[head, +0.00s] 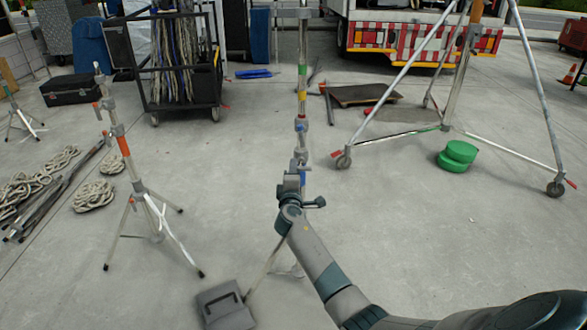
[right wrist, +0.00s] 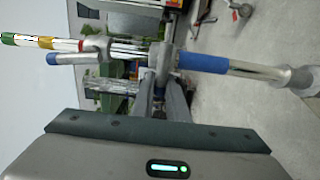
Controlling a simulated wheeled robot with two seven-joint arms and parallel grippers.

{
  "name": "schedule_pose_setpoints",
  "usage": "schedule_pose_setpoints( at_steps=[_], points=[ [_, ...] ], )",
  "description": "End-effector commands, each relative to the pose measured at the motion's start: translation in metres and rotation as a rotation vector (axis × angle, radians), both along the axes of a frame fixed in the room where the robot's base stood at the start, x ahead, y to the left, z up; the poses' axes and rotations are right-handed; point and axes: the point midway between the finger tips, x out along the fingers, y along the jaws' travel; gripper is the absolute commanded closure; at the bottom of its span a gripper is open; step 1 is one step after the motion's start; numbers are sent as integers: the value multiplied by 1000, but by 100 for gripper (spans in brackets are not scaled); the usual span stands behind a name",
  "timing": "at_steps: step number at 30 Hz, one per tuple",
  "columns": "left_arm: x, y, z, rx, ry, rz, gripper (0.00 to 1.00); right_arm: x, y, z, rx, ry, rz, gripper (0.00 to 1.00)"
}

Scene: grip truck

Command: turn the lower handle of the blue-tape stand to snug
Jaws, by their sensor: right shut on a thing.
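The blue-tape stand (head: 301,105) stands upright in the middle of the head view, with green, yellow and red bands higher up. In the right wrist view it lies sideways, with its blue tape (right wrist: 203,62) right of the lower collar (right wrist: 161,56). My right gripper (head: 293,172) reaches the stand at that lower collar. In the right wrist view its fingers (right wrist: 162,88) are shut at the collar, on the lower handle, which they mostly hide. An upper collar (right wrist: 97,48) with a blue-ended handle (right wrist: 68,59) shows further left. My left gripper is not in view.
An orange-taped stand (head: 122,145) is at the left, beside coiled ropes (head: 94,196). A grey case (head: 224,305) lies near the stand's foot. A wheeled tripod (head: 400,75) and green discs (head: 457,156) are at the right. A black cart (head: 180,105) stands behind.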

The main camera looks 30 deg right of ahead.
Motion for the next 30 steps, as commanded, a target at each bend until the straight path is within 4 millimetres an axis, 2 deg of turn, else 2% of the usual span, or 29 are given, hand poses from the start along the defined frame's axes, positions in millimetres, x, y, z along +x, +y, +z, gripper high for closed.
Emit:
schedule_pose_setpoints(
  at_steps=[11, 12, 14, 15, 25, 30],
  points=[
    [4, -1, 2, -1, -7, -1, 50, 0, 1, -1, -5, 5, 2, 100],
    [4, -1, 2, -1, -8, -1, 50, 0, 1, -1, -5, 5, 2, 84],
    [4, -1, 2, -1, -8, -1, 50, 0, 1, -1, -5, 5, 2, 70],
    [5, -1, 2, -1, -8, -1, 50, 0, 1, -1, -5, 5, 1, 68],
    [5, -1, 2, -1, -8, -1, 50, -1, 1, 0, -5, 3, 1, 68],
    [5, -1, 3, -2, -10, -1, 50, -7, 6, -1, -4, 4, 1, 68]
  ],
)
